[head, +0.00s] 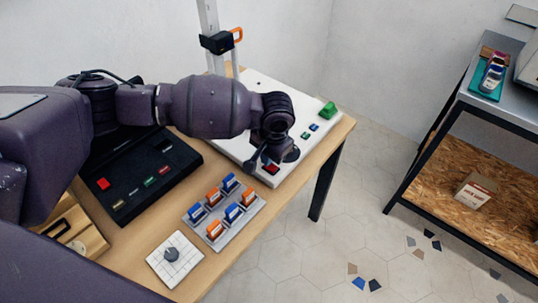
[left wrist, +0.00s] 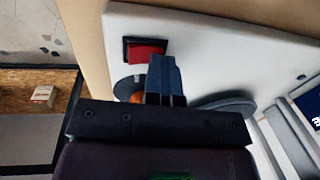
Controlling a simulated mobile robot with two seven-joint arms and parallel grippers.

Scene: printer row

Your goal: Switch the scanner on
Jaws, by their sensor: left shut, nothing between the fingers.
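A white flat-based machine (head: 232,145) with an upright column (head: 208,22) stands at the back of the wooden table; I take it for the scanner. A red rocker switch (head: 271,169) in a black frame sits at its near right corner. The switch also shows in the left wrist view (left wrist: 148,50). My left gripper (head: 262,158) is over that corner, close beside the switch. In the left wrist view its fingers (left wrist: 165,75) are together and empty, and their tips reach the switch's lower edge; I cannot tell whether they touch it. My right gripper is not in view.
A black panel (head: 180,160) with coloured buttons lies left of the machine. A grey tray (head: 223,235) of blue and orange blocks and a white tile with a grey knob (head: 171,255) are in front. Green (head: 328,109) and blue parts sit on the machine. A shelf (head: 480,140) stands right.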

